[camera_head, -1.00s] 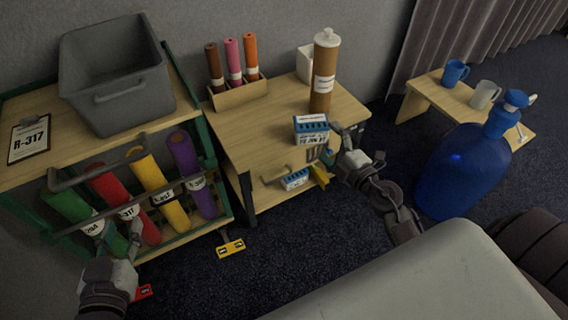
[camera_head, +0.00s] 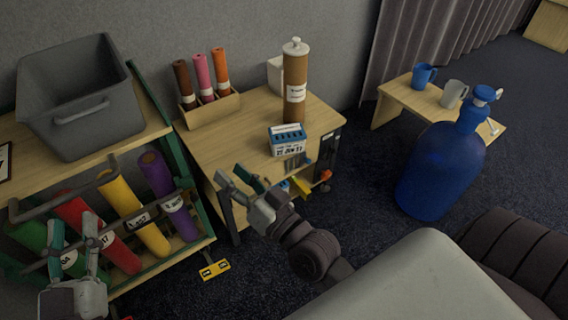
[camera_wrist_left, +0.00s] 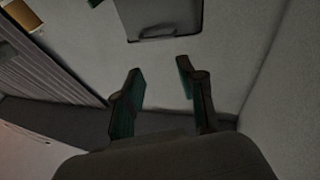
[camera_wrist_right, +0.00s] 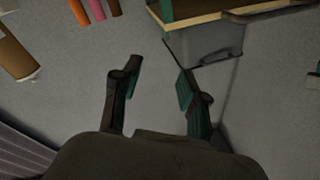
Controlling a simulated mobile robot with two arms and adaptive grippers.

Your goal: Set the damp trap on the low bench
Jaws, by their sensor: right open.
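A white and blue box with a slotted blue top, likely the damp trap (camera_head: 287,141), stands on the wooden table (camera_head: 222,150) in front of a tall brown canister. The low bench (camera_head: 388,108) stands at the right against the curtain and carries two mugs. My right gripper (camera_head: 238,180) is open and empty at the table's front edge, left of and nearer than the box, not touching it. My left gripper (camera_head: 77,246) is open and empty in front of the rack of coloured rolls. The wrist views show both pairs of fingers apart with nothing between them.
A large blue bottle (camera_head: 440,170) stands on the carpet before the bench. The blue mug (camera_head: 424,76) and pale mug (camera_head: 453,94) leave some bare bench top at its left. The brown canister (camera_head: 295,85) is close behind the box. A grey bin (camera_head: 80,95) tops the rack.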

